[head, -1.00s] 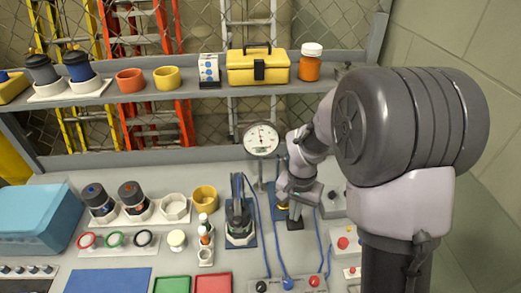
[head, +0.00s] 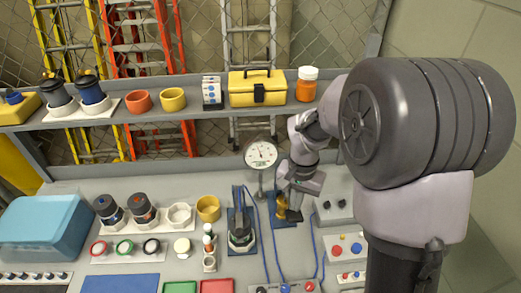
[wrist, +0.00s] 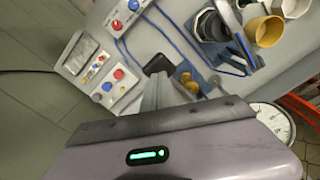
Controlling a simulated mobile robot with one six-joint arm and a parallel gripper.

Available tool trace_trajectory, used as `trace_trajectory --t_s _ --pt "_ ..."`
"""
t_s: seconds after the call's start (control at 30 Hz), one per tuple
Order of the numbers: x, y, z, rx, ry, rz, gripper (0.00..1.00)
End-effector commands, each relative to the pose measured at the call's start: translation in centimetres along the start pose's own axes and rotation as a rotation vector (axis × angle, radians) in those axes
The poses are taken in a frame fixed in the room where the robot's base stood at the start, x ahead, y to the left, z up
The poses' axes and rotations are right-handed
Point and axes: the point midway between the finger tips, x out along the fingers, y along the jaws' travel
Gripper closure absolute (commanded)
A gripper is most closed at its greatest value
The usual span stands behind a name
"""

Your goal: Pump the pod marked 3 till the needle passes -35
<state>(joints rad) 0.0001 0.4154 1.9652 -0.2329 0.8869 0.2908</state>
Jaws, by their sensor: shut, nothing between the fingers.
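Two pump-like pods stand on blue bases on the bench. The left pod (head: 241,232) is dark; it also shows in the wrist view (wrist: 213,27). The right pod (head: 281,206) has yellow-orange parts and is partly hidden by my arm; its yellow part shows in the wrist view (wrist: 188,82). I cannot read a number on either.
Blue cables (head: 265,250) run forward from the pods. Dark cups (head: 109,210), a yellow cup (head: 208,208) and small bottles (head: 208,240) stand left. A loaded shelf (head: 130,115) spans the back.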

Motion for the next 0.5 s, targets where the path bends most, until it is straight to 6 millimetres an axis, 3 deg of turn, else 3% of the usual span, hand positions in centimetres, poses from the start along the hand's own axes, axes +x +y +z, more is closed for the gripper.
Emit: trace_trajectory --t_s 0.5 --pt "0.90 0.00 -0.01 -0.001 0.000 0.000 1.00"
